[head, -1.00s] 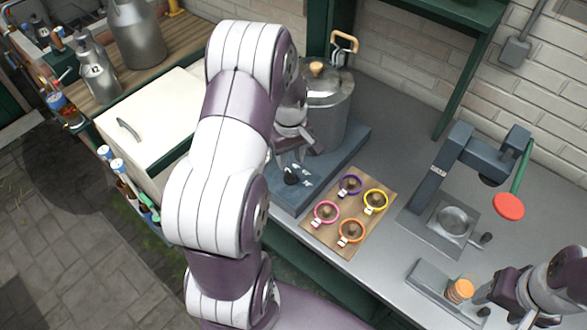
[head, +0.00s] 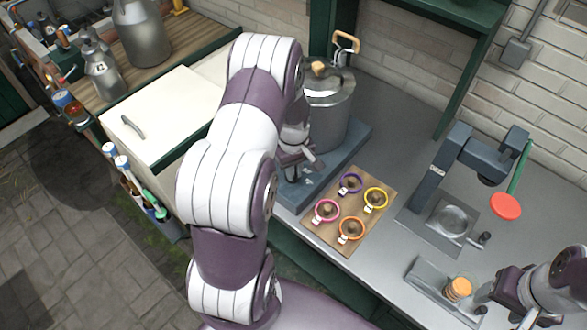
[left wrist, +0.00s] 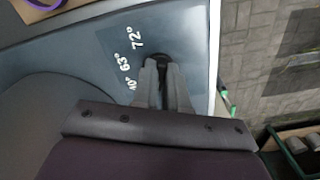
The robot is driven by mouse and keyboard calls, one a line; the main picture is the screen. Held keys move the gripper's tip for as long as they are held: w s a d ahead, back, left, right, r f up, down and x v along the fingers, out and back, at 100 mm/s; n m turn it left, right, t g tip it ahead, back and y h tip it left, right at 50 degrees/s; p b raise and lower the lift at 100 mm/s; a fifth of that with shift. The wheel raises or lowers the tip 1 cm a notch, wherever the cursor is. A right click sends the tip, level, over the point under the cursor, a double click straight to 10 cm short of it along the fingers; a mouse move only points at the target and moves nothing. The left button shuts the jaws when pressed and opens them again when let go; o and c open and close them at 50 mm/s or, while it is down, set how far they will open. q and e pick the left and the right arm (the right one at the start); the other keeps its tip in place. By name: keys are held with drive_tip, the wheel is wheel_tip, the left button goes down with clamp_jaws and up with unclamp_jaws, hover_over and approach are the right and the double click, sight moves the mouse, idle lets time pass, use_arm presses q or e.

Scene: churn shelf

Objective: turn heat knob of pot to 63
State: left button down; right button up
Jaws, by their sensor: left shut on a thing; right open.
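The metal pot (head: 328,115) with a wooden-handled lid stands on a blue-grey heater base (head: 353,140) at the back of the counter. The dark heat knob (left wrist: 163,58) is on the front of this base. White marks 72° and 63° are readable beside it in the left wrist view, with a third mark partly hidden. My left gripper (left wrist: 165,70) is shut on the knob; its fingers hide much of it, and I cannot read its setting. In the head view my left gripper (head: 296,164) is low over the base. My right gripper (head: 488,292) is open at the lower right.
A wooden board (head: 330,228) with several coloured rings lies right of the base. A dark press-like stand (head: 440,175) with a red paddle (head: 506,206) stands further right. An orange-topped piece (head: 458,288) is near my right gripper. A white-topped cabinet (head: 165,115) is at left.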

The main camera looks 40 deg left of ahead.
use_arm(q)
drive_tip(key=m, duration=0.4)
drive_tip(key=shift+a+m, duration=0.15)
drive_tip(key=shift+m, duration=0.25)
drive_tip(key=shift+r+m, duration=0.1)
drive_tip(key=shift+m, duration=1.8)
drive_tip(key=shift+a, duration=0.1)
drive_tip(key=c, duration=1.2)
unclamp_jaws()
drive_tip(key=shift+o, duration=0.2)
